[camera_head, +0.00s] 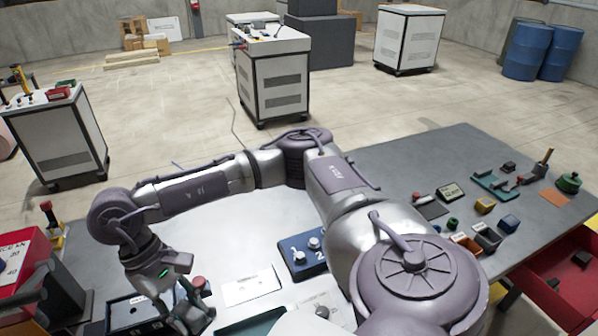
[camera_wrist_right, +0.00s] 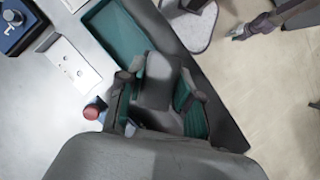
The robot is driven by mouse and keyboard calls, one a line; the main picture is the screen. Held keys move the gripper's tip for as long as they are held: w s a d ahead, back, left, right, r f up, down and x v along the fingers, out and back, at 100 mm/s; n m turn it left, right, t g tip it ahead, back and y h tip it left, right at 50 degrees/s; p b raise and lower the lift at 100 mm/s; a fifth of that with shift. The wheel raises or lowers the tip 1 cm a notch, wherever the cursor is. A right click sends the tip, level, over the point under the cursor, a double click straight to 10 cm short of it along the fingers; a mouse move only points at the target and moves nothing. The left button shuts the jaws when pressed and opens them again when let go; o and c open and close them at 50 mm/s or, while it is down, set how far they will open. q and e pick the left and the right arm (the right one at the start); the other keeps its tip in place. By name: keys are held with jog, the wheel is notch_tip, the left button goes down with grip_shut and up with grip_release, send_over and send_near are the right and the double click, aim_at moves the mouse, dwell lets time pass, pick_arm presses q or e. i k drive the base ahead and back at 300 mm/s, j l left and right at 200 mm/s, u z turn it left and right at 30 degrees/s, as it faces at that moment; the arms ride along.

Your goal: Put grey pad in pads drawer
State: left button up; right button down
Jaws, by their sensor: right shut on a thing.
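My right gripper (camera_head: 192,308) reaches over to the lower left of the head view, above the near left part of the bench. In the right wrist view its two fingers (camera_wrist_right: 160,92) are shut on a grey pad (camera_wrist_right: 157,72), a flat grey piece between the teal finger linings. The pad is hard to make out in the head view. An open red drawer (camera_head: 575,285) sticks out under the bench at the right. I cannot read which one is for pads.
A teal tray (camera_wrist_right: 115,35) lies by the bench edge near the gripper. A red button (camera_wrist_right: 92,112), a white plate (camera_head: 250,287) and a blue knob box (camera_head: 303,257) are close by. Small bins and tools crowd the bench's right side. White cabinets (camera_head: 272,75) stand beyond.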

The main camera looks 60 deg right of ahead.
aim_at(559, 272)
jog(key=z, duration=1.6)
jog(key=i+l+z, duration=0.2)
jog(key=l, duration=0.2)
jog(key=l+z, duration=0.2)
jog(key=l, duration=0.15)
jog(key=i+l+z, duration=0.15)
jog(key=l, duration=0.2)
jog(key=i+l+z, duration=0.2)
jog(key=l, duration=0.15)
jog(key=i+l+z, duration=0.2)
jog(key=l, duration=0.15)
jog(key=k, duration=0.1)
